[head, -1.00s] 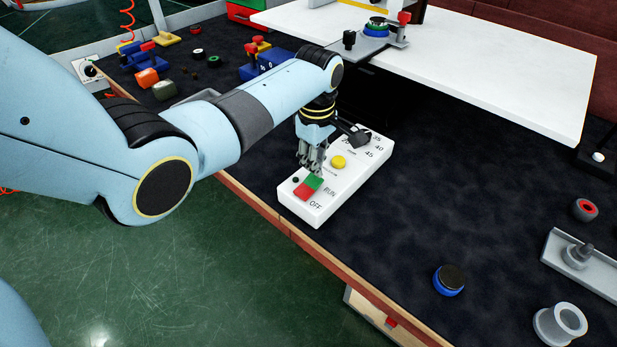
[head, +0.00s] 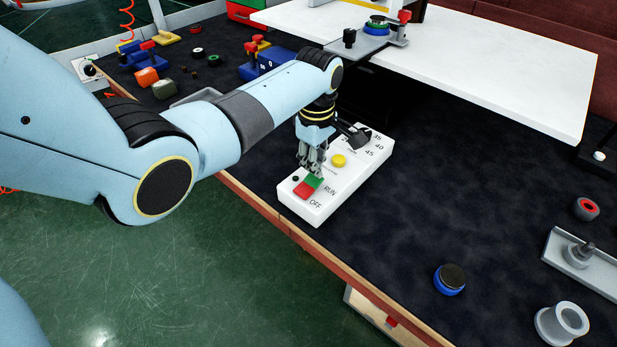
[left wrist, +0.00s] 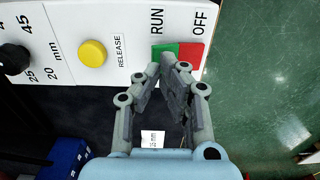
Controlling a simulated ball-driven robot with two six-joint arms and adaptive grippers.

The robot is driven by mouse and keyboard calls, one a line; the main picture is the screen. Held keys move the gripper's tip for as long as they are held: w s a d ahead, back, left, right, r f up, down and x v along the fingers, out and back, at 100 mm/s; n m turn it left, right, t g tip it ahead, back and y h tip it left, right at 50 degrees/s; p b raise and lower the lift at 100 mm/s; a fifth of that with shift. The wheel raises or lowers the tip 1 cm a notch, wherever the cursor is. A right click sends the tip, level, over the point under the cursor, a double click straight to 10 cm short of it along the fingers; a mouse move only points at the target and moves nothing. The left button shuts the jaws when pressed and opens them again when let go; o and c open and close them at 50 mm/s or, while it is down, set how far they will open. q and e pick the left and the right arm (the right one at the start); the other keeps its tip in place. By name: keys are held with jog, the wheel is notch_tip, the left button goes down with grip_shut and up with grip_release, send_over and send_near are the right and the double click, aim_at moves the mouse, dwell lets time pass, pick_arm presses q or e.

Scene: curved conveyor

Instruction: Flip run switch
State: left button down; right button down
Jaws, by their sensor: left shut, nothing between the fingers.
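The white control box (head: 318,205) lies on the dark bench top near its front edge. Its run switch (head: 307,188) is a rocker with a green half by RUN and a red half by OFF. In the left wrist view the switch (left wrist: 189,55) shows beyond the fingertips. My left gripper (head: 311,172) is shut and empty, its tips at the green half; I cannot tell whether they touch it. In the left wrist view the shut fingers (left wrist: 168,66) overlap the green half's lower edge. My right gripper is not in view.
On the same box are a yellow release button (head: 338,161) and a black dial (head: 360,137), close beside my left gripper. A white board (head: 480,60) spans the back. A blue-black puck (head: 450,279) lies right of the box, with clear bench between.

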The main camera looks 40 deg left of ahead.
aim_at(315, 177)
pick_arm(q)
jog(key=shift+s+f+b, duration=0.1)
jog(key=shift+f+b, duration=0.65)
jog(key=shift+f, duration=0.65)
dwell(0.4)
notch_tip(315, 177, up, 8)
jog(key=p, duration=0.8)
jog(key=shift+f, duration=0.35)
